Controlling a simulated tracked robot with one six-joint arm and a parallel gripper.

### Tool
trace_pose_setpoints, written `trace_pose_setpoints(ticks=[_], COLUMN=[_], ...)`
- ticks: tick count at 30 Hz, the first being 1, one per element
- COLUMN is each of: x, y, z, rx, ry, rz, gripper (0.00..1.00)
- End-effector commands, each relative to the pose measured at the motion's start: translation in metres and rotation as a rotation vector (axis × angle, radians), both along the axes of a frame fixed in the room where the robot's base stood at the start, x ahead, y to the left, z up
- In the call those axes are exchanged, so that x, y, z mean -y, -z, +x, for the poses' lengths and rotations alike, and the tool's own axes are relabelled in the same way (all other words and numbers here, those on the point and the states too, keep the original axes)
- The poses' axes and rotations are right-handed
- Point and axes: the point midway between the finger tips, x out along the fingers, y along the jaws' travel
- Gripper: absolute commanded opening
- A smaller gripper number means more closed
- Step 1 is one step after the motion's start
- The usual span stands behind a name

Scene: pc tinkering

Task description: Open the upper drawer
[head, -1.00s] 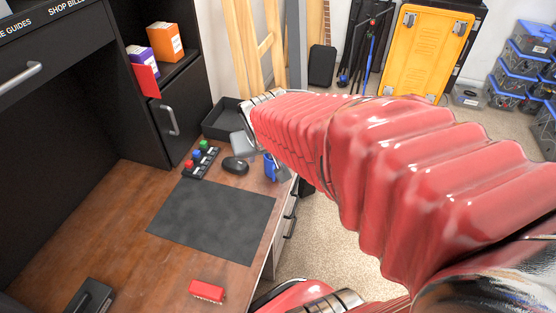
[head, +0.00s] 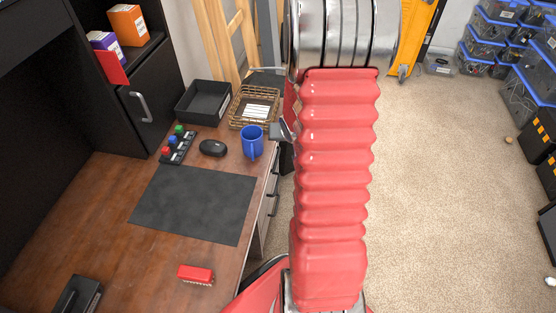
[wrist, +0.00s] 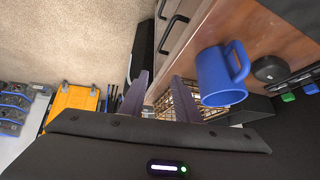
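The upper drawer is in the desk's right side, below the top edge, and looks closed. Its curved metal handle (head: 275,165) shows just left of my arm. In the wrist view that handle (wrist: 173,34) is ahead of my fingers and apart from them. A second, lower handle (head: 272,205) sits beneath it, and it also shows at the top of the wrist view (wrist: 162,9). My gripper (wrist: 161,80) is open with nothing between its fingers. In the head view my arm hides most of the gripper, beside the desk's right edge near the blue mug.
A blue mug (head: 252,142) stands by the desk edge, close to my gripper. Carpet (head: 445,200) right of my arm is largely clear.

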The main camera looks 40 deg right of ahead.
Motion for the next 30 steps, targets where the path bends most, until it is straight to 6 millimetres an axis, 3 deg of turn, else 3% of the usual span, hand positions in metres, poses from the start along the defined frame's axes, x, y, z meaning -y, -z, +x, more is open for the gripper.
trace_pose_setpoints(ticks=[1,6,15,30], x=[0.008,0.029,0.049,0.039], y=[0.015,0.053,0.111,0.179], z=[-0.003,-0.005,-0.005,-0.027], rx=[0.009,0.081,0.272,0.676], ry=[0.015,0.056,0.116,0.224], rz=[0.015,0.062,0.179,0.498], gripper=[0.29,0.29,0.29,0.29])
